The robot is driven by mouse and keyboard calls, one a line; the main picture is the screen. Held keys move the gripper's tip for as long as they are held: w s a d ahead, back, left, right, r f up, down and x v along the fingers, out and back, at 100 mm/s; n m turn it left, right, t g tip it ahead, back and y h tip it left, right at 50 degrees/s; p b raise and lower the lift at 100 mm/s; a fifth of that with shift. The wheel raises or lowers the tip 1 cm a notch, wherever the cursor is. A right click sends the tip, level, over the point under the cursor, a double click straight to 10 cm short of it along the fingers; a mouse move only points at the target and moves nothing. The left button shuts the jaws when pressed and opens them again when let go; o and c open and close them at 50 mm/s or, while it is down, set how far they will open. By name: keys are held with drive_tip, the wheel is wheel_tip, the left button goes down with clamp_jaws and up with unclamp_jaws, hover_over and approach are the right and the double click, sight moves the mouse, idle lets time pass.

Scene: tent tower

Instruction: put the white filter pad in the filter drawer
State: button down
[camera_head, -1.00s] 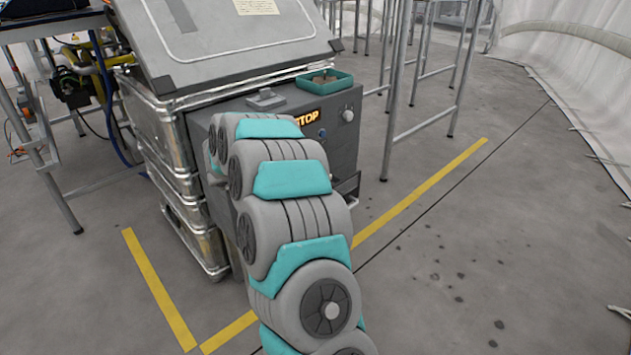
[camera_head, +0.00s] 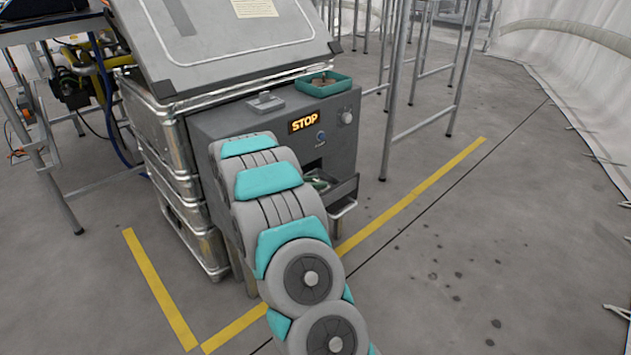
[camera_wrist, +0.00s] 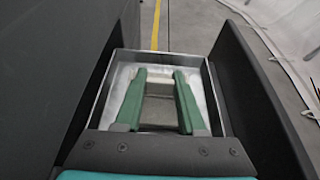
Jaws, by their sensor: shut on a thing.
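The filter drawer (camera_head: 345,191) sticks out of the front of the grey machine. In the wrist view it is an open metal box (camera_wrist: 206,80) with a bright inside. My gripper (camera_wrist: 158,80) has its green fingers down inside or just over the drawer, between its side walls. The fingers stand a little apart, shut on a pale grey-white piece, the filter pad (camera_wrist: 159,108). The pad is mostly hidden by the fingers and the gripper body. I cannot tell whether it touches the drawer floor. In the head view my gripper (camera_head: 318,182) is partly hidden behind my arm.
The machine (camera_head: 230,122) has a lit STOP sign (camera_head: 303,121). On its top are a teal tray (camera_head: 325,84) with a brownish piece in it and a small grey holder (camera_head: 265,102). Dark panels flank the drawer closely in the wrist view. Metal frame legs stand behind right.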

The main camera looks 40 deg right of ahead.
drive_tip(key=shift+f+b, duration=0.2)
drive_tip(key=shift+b, duration=0.15)
drive_tip(key=c, duration=0.5)
unclamp_jaws()
drive_tip(key=shift+r, duration=0.15)
drive_tip(key=shift+r+p, duration=0.15)
drive_tip(key=shift+p, duration=0.3)
drive_tip(key=shift+a, duration=0.35)
drive_tip(key=w+b+v, duration=0.1)
drive_tip(key=b+v, duration=0.1)
drive_tip(key=v, duration=0.9)
drive_tip(key=shift+s, duration=0.5)
drive_tip(key=shift+a, duration=0.1)
